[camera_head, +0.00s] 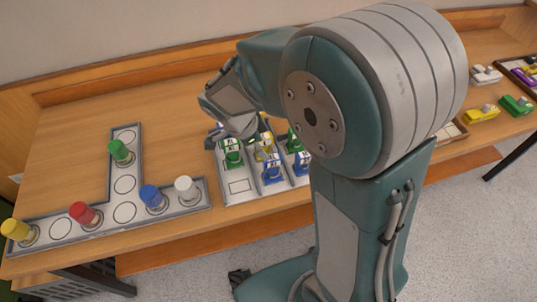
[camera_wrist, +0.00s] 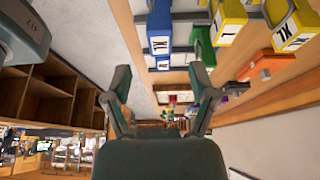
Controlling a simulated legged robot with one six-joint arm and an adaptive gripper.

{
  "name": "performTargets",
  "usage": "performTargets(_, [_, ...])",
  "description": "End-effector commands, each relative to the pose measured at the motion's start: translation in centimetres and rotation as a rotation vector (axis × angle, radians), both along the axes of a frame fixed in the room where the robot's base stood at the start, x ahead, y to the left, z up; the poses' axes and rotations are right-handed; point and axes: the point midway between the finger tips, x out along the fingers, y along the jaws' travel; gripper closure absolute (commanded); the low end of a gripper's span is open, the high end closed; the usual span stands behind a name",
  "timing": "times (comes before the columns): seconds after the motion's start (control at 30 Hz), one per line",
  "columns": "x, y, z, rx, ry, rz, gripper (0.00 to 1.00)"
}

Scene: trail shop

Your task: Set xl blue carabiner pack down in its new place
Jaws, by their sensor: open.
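A grey tray with compartments (camera_head: 239,198) stands on the wooden table and holds small labelled packs. Blue packs (camera_head: 272,172) and (camera_head: 301,164) sit in its front part; I cannot read their labels in the head view. In the wrist view a blue pack (camera_wrist: 159,32) shows large black letters on a white label, sideways and hard to read; I cannot tell if it is the XL one. My gripper (camera_wrist: 160,100) is open, with nothing between its fingers. In the head view my gripper (camera_head: 238,124) is over the tray's back left, partly hiding packs there.
A green pack (camera_head: 232,158) and a yellow pack (camera_head: 264,146) are in the tray. To the left a T-shaped grey rack (camera_head: 125,168) holds coloured cylinders. At far right are yellow (camera_head: 482,115) and green (camera_head: 516,105) items. My arm hides the tray's right side.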

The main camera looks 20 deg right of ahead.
Motion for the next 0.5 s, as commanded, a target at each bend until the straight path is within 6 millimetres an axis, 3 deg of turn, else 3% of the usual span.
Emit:
performTargets(0.3, [-0.2,0.8,2.9,0.011,0.004,0.025,0.27])
performTargets(0.5, [-2.5,-0.7,6.2,0.093,0.028,0.271,0.27])
